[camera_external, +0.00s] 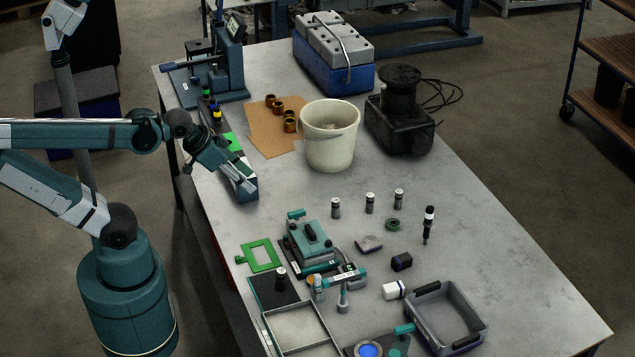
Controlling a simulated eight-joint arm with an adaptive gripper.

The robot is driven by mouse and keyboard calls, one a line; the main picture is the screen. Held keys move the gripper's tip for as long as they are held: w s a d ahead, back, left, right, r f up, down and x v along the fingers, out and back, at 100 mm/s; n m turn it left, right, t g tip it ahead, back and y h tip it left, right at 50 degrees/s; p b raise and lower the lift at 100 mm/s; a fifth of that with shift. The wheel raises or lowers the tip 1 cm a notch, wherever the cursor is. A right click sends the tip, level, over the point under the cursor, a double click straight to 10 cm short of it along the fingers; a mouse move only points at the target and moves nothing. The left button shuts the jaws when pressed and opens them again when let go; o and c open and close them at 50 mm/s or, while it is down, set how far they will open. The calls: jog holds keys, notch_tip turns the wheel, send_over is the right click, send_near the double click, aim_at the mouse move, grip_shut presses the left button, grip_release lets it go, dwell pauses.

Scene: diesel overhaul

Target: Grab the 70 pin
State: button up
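Three small dark pins with pale tops stand upright in a loose row on the grey table: a left pin (335,208), a middle pin (370,203) and a right pin (398,199). A similar pin (281,280) stands on a dark pad at the near left. Any size markings are too small to read, so I cannot tell which is the 70 pin. My gripper (243,182) is at the table's left side, over the end of a long narrow tray, well left of the three pins. Its fingers are not clear.
A white bucket (330,150) stands behind the pins, with a black machine (400,122) to its right. A teal fixture (310,245) is in front left of them. A green ring (393,224) and a dark block (401,261) lie nearby. A grey bin (480,318) sits front right.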

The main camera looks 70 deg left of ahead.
jog(key=shift+w+r, duration=0.1)
jog(key=n+g+p, duration=0.4)
jog(key=n+g, duration=0.3)
jog(key=n, duration=0.8)
send_over(370, 194)
jog(key=f, duration=1.7)
jog(key=shift+s+f, duration=0.25)
jog(key=shift+w+f+n, duration=0.15)
jog(key=shift+f+n, duration=0.15)
jog(key=shift+f, duration=0.05)
